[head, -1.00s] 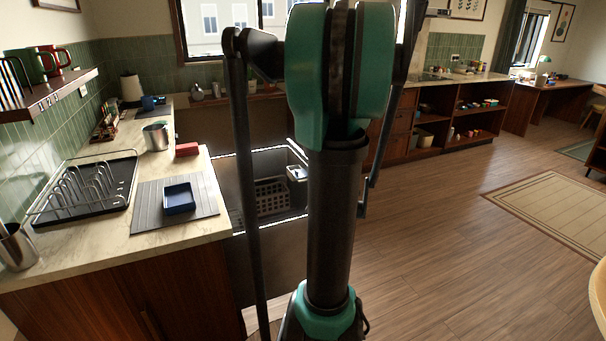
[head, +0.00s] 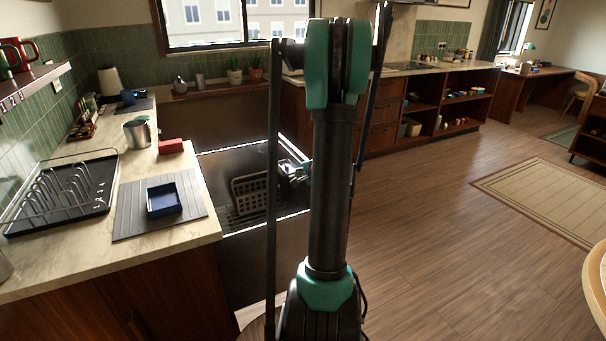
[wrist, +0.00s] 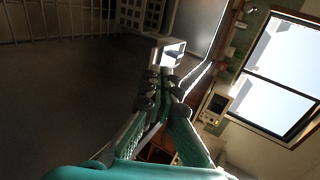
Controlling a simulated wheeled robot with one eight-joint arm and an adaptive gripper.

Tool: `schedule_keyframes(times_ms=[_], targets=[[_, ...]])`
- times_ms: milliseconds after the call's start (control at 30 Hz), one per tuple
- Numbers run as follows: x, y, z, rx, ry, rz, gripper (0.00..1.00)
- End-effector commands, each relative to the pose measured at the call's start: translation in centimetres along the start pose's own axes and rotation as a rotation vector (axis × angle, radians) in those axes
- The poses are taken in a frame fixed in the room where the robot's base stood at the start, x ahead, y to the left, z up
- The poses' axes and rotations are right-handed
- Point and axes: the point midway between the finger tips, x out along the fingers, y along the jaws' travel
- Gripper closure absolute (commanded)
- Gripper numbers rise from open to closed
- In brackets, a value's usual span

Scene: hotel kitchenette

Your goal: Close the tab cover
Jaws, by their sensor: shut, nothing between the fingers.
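In the wrist view a small box with a white frame (wrist: 174,51), which looks like the tab compartment, sits just beyond my fingertips. Its inside shows pale with a darker patch. I cannot tell its cover apart from its frame. My gripper (wrist: 162,82) has its dark fingertips together with nothing between them, close to the near side of the box. I cannot tell whether they touch it. In the head view my gripper (head: 299,172) is at the right side of the open appliance (head: 232,160), partly hidden behind my arm, and the box is hardly visible there.
A grey basket (head: 252,193) stands inside the appliance. The counter (head: 190,238) at left holds a dish rack (head: 62,193), a grey mat (head: 130,212) with a blue tray (head: 164,199), a metal cup (head: 137,133) and a red block (head: 170,146).

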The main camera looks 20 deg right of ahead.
Motion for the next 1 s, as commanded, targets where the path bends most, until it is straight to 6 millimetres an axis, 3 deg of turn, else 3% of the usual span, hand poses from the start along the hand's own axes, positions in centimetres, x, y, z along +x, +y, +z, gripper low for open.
schedule_keyframes(times_ms=[300, 500, 1000], targets=[[5.2, -0.5, 0.1, -0.002, -0.001, -0.001, 1.00], [7.1, -1.6, 0.0, -0.002, 0.000, 0.000, 1.00], [7.7, -2.0, 0.0, 0.000, 0.000, 0.000, 1.00]])
